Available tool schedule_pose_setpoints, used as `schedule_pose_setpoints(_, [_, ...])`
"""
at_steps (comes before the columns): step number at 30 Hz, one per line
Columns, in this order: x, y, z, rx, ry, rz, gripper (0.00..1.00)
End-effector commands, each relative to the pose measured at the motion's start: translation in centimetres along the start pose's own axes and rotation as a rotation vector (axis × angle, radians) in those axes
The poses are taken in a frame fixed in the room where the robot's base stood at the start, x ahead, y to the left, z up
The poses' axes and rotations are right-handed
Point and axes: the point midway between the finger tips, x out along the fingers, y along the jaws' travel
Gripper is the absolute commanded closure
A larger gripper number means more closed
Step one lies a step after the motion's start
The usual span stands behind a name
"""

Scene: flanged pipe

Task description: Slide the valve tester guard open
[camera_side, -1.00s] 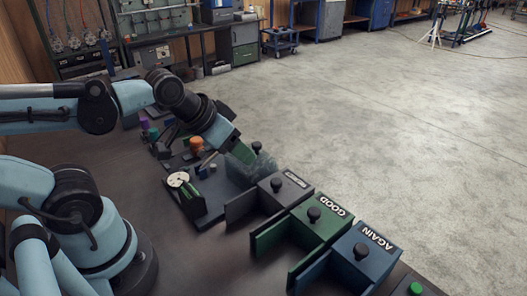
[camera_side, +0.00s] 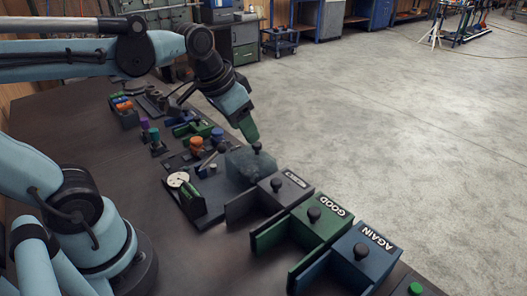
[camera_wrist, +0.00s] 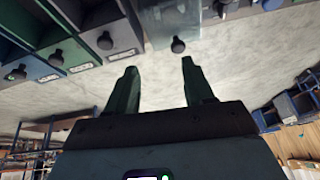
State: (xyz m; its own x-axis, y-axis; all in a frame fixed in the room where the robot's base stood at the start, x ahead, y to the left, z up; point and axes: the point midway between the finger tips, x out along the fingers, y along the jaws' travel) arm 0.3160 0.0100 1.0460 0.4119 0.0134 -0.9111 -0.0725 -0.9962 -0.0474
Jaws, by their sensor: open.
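The valve tester guard (camera_side: 243,166) is a see-through grey box over the right end of the tester base, with a black knob (camera_side: 257,147) on it. The tester has a round white dial (camera_side: 178,180) and green block to the left of the guard. My gripper (camera_side: 252,137) points down just above the knob; contact cannot be told. In the wrist view my gripper (camera_wrist: 158,66) is open and empty, fingers apart. The clear guard (camera_wrist: 168,20) and its knob (camera_wrist: 178,45) show just beyond the fingertips, the knob nearer the right finger.
A dark grey bin (camera_side: 283,190), a green GOOD bin (camera_side: 315,222) and a blue AGAIN bin (camera_side: 362,255), each with a black knob, stand close to the right of the guard. Several coloured valve parts (camera_side: 197,145) lie to its left. Bench is clear near my base.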

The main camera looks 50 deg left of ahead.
Motion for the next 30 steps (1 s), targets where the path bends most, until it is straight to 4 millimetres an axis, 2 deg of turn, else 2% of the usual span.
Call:
schedule_pose_setpoints(1, [-0.4,-0.5,-1.2,0.017,-0.046,0.002,0.48])
schedule_pose_setpoints(6, [-1.3,-1.8,-4.1,0.086,-0.205,0.025,0.48])
schedule_pose_setpoints(13, [-1.7,-3.2,-6.7,0.154,-0.365,0.068,0.48])
schedule_pose_setpoints(22, [-1.2,-3.6,-7.1,0.177,-0.419,0.088,0.48])
schedule_pose_setpoints(30, [2.1,-3.4,-5.5,0.177,-0.417,0.087,0.48])
